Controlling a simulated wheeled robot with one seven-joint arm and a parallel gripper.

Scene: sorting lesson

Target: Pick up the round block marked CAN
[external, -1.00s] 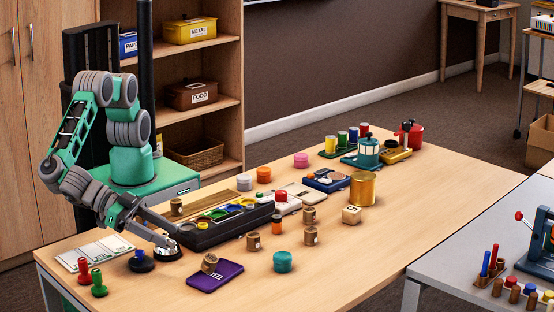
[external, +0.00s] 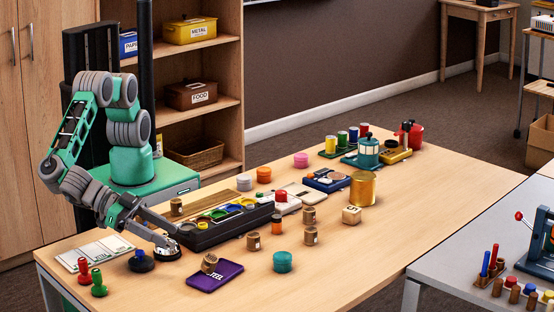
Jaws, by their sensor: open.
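Several small brown round blocks with pale labels are on the table. One block (external: 209,263) sits on a purple mat marked STEEL or similar. Others are a block (external: 253,241), a block (external: 309,215), a block (external: 311,236) and a block (external: 176,207) behind the long dark tray. Their labels are too small to read, so I cannot tell which is marked CAN. My gripper (external: 167,249) is open and low at the table's left part, over or around a dark round thing with a silvery top. The fingertips are hard to make out.
A dark knobbed weight (external: 141,261) stands just left of my gripper, with red and green pegs (external: 98,283) further left. The long dark tray (external: 207,236) lies to its right. A teal round block (external: 283,262) stands near the front. The table's right front is clear.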

